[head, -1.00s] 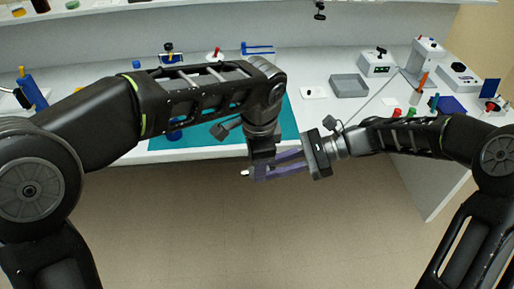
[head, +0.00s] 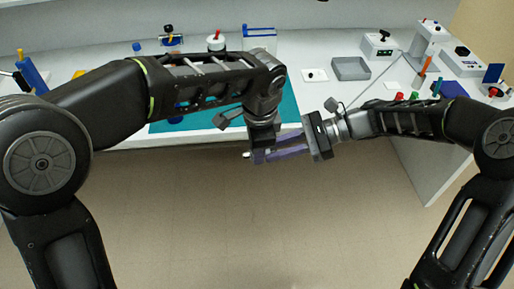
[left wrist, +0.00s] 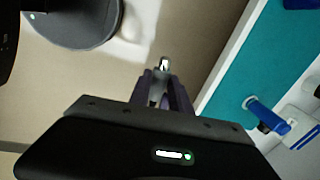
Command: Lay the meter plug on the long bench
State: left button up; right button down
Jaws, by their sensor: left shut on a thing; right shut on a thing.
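The meter plug (left wrist: 163,65) shows only as a small pale metal piece at the fingertips in the left wrist view. In the head view a small white tip (head: 246,155) sticks out left of the jaws. My left gripper (head: 257,155) points down, shut on it. My right gripper (head: 275,153), with purple fingers, reaches in from the right and is shut at the same spot, so the two grippers meet. Most of the plug is hidden. Both are in front of the long bench (head: 315,92), over the floor.
A teal mat (head: 287,108) lies on the bench behind the grippers, partly hidden by my left arm. A grey tray (head: 350,69) and a white plate (head: 315,75) stand right of it. Instruments and coloured pegs crowd the right side.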

dwell(0.3)
jog(key=c, duration=1.2)
grip_release()
jog(key=shift+v, duration=6)
